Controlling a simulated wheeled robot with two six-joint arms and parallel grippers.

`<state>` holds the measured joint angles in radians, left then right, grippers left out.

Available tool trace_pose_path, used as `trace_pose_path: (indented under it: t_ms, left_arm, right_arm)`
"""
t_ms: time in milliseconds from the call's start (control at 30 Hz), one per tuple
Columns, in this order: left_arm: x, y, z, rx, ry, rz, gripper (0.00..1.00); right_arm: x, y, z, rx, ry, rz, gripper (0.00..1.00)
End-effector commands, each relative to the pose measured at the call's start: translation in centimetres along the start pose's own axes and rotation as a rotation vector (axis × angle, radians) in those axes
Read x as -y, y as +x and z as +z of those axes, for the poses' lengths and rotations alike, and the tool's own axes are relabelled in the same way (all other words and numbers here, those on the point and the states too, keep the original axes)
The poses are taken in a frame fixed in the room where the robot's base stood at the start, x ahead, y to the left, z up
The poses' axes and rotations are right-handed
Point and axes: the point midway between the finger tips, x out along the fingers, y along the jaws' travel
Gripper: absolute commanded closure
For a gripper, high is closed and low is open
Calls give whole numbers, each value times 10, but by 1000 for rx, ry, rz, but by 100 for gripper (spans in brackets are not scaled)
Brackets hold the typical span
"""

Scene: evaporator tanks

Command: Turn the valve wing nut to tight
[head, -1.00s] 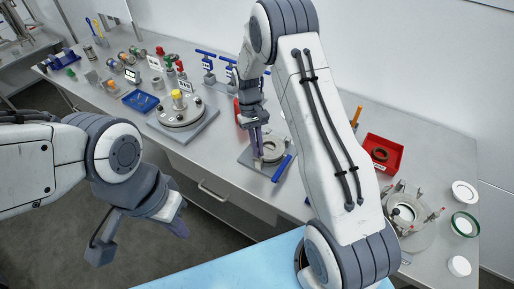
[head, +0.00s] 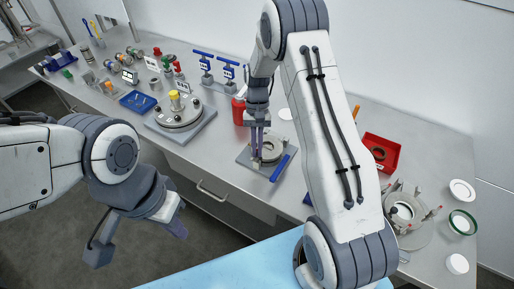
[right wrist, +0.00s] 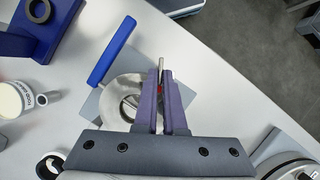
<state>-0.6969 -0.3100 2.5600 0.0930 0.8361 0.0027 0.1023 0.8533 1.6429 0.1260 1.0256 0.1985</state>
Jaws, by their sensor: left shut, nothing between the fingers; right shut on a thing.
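The valve, a grey metal ring body (head: 268,149) with a blue lever handle (head: 279,168), sits on a grey square plate (head: 246,158) on the bench. In the right wrist view the blue handle (right wrist: 112,52) lies left of the fingers and the steel ring body (right wrist: 126,92) partly behind them. My right gripper (head: 257,158) points down at the valve's near left side. In the right wrist view it (right wrist: 160,85) is shut on a small metal piece (right wrist: 161,63), apparently the wing nut, mostly hidden between the fingers. My left gripper (head: 176,220) is shut and empty, apart from the bench.
A red bottle (head: 239,110) stands close behind my right gripper. A round lidded flange (head: 180,112) on a plate is to the left. A red tray (head: 381,153) and a clamped ring fitting (head: 405,213) are to the right.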

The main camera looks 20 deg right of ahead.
Motion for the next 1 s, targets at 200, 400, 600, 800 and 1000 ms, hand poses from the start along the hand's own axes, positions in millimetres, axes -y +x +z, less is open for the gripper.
trace_pose_path:
  t_ms: [200, 400, 600, 800, 1000]
  left_arm:
    - [0, 1, 0, 0, 0, 0, 100]
    - [0, 1, 0, 0, 0, 0, 100]
    - [0, 1, 0, 0, 0, 0, 100]
    - [0, 0, 0, 0, 0, 0, 100]
    - [0, 6, 0, 0, 0, 0, 100]
  right_arm:
    - [-1, 6, 2, 11, -1, 4, 100]
    - [-1, 6, 2, 11, -1, 5, 62]
    - [-2, 5, 2, 10, -1, 6, 62]
    - [-1, 3, 1, 5, -2, 3, 62]
    - [0, -10, -1, 0, -2, 1, 62]
